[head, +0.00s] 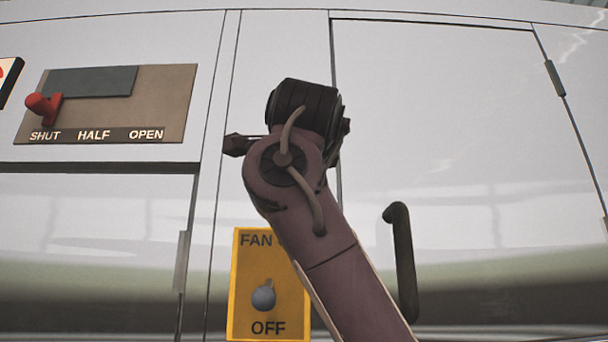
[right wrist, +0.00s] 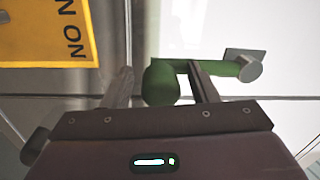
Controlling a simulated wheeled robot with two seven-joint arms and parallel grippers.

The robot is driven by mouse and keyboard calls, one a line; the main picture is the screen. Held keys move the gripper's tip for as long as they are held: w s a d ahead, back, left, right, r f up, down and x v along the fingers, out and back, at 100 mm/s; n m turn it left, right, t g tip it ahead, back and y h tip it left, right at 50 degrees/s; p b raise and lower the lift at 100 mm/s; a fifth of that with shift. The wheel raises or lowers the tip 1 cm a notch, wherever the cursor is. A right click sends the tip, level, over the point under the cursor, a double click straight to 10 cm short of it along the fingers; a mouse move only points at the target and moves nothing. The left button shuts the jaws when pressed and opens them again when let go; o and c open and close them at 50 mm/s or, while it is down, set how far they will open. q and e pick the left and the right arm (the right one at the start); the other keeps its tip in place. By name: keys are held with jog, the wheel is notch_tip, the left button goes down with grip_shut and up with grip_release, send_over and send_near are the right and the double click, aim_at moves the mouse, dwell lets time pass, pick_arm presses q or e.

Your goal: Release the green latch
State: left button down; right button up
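The green latch (right wrist: 222,69) shows in the right wrist view as a bar with a rounded green knob at its left end and a grey pivot at its right end. My right gripper (right wrist: 162,82) has its two fingers apart, with the knob between them. The right finger crosses in front of the green bar. A small gap shows between the left finger and the knob; contact on the right side is unclear. In the head view my right arm rises from the bottom and hides the latch; the fingertips are not clear there. My left gripper is in neither view.
A yellow fan switch plate (head: 240,300) with a grey knob (head: 263,297) sits just left of my arm. A dark door handle (head: 403,260) stands to its right. A red lever (head: 43,107) is at SHUT on a panel (head: 172,90) at upper left.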

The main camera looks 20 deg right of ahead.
jog(key=b+v, duration=0.4)
jog(key=v, duration=0.3)
jog(key=shift+s, duration=0.4)
jog(key=shift+a+f, duration=0.1)
